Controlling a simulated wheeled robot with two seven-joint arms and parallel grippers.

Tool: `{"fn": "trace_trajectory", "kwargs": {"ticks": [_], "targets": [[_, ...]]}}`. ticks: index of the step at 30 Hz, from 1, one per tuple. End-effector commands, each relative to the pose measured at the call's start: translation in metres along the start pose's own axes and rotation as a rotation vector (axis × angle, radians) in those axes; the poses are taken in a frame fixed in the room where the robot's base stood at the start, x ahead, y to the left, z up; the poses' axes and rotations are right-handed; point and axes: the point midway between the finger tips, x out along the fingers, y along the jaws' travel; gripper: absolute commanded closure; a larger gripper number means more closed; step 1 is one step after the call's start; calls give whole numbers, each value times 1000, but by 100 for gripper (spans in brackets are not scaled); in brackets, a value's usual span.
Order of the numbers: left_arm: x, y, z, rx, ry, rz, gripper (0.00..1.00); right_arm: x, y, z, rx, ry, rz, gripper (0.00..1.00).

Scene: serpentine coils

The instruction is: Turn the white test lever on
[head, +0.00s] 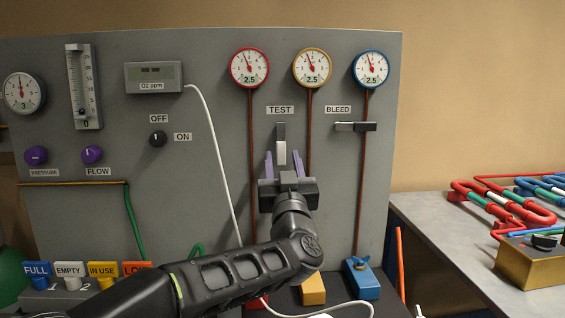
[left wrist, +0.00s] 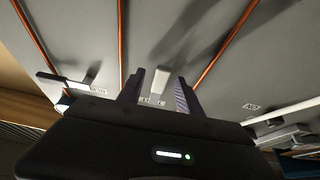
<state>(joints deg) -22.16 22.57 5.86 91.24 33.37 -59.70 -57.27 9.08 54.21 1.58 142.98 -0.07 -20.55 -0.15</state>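The white test lever (head: 282,152) hangs vertically below the TEST label (head: 280,110) on the grey panel, its white end pointing down. My left gripper (head: 283,158) is in front of it, open, with one purple finger on either side of the lever's white end. In the left wrist view the white lever (left wrist: 160,82) shows between the two spread fingers of the left gripper (left wrist: 158,92), with a visible gap on both sides. Whether the lever's end reaches depth between the fingers is hard to tell. My right gripper is not in view.
The bleed lever (head: 355,127) lies horizontal to the right, and also shows in the left wrist view (left wrist: 62,80). Red-brown pipes run down beside the test lever from the gauges. A white cable (head: 215,150) hangs left. A bench (head: 440,240) with coloured coils stands right.

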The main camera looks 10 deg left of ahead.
Motion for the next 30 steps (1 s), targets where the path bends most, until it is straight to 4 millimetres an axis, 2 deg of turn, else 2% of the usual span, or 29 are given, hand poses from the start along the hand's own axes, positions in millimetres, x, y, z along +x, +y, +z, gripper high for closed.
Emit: {"fn": "trace_trajectory", "kwargs": {"ticks": [10,22,25,30], "targets": [[-7,0,0,1,0,1,58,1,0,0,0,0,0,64],[-67,1,0,0,0,2,58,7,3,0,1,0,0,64],[-76,0,0,0,1,1,58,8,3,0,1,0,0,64],[-79,0,0,1,0,1,58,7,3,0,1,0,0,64]]}}
